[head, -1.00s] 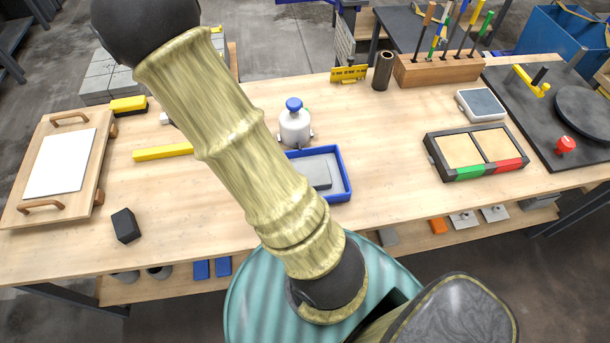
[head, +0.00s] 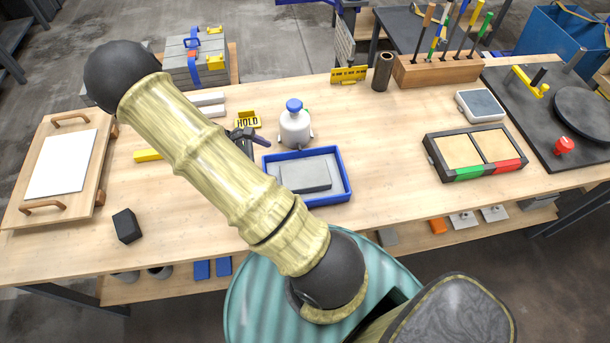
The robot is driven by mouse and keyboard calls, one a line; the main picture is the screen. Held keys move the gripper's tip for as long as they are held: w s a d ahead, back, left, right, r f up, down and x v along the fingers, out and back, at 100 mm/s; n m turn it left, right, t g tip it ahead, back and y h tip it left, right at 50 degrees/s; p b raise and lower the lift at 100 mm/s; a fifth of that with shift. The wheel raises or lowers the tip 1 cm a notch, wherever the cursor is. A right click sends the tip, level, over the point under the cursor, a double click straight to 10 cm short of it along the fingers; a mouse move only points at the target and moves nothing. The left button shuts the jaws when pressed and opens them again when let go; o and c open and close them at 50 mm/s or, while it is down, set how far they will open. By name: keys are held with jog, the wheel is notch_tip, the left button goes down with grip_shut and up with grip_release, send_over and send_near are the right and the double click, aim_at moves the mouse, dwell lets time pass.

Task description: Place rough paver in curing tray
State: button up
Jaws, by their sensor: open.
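A grey block, which looks like the paver (head: 305,177), lies flat inside a blue-rimmed tray (head: 346,188) near the middle of the bench. The tray has a paler grey floor; I take it for the curing tray, though no label shows. I cannot judge how rough the block's face is. My gripper (head: 250,142) shows as a dark shape behind my arm, just beyond the tray's far left corner. It is open and apart from the block, and my arm hides part of it.
A white bottle with a blue cap (head: 295,125) stands close behind the tray. A yellow HOLD sign (head: 247,120) is near my gripper. A black two-panel tray (head: 478,152) with green and red strips lies right. A dark block (head: 126,226) lies left. Bench front right is clear.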

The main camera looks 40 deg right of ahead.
jog(key=p, duration=0.2)
send_near(303, 174)
jog(key=x, duration=0.4)
jog(key=shift+d, duration=0.1)
jog(key=shift+f, duration=0.1)
jog(key=shift+s+d+f+p, duration=0.35)
jog(key=shift+d+f+p, duration=0.05)
jog(key=shift+p, duration=0.05)
jog(key=shift+p+x, duration=0.65)
jog(key=shift+x, duration=1.25)
jog(key=shift+a+f, duration=0.1)
jog(key=shift+a, duration=0.05)
jog(key=c, duration=1.6)
jog(key=shift+o, duration=0.2)
